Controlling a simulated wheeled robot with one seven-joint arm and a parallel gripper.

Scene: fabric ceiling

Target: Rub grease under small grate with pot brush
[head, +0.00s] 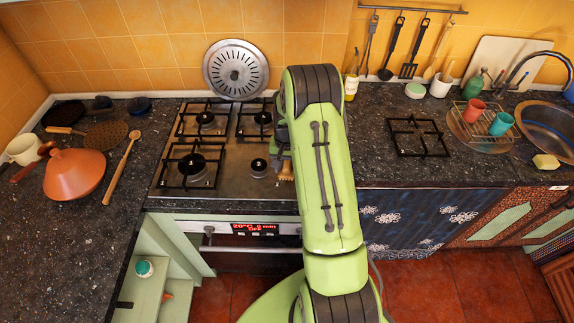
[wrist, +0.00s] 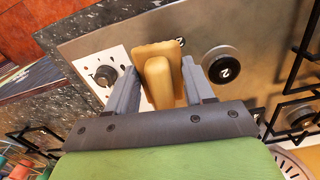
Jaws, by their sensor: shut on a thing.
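My gripper (wrist: 160,85) is shut on the wooden pot brush (wrist: 158,70), whose pale tan body shows between the two fingers in the wrist view. In the head view the brush (head: 286,171) shows low at the right front of the stove, beside my arm, which hides most of the gripper. The small grate (head: 418,137) lies on the counter right of the stove. The front right burner (head: 259,167) is bare, and it shows just right of the brush in the wrist view (wrist: 224,67). I cannot make out the grease; whether the brush touches the stove is unclear.
Black grates (head: 192,163) stand over the other visible burners. A round metal lid (head: 236,69) leans on the back wall. An orange tagine (head: 75,174) and wooden spoon (head: 122,168) lie on the left counter. A dish rack (head: 481,124) with cups stands by the sink at right.

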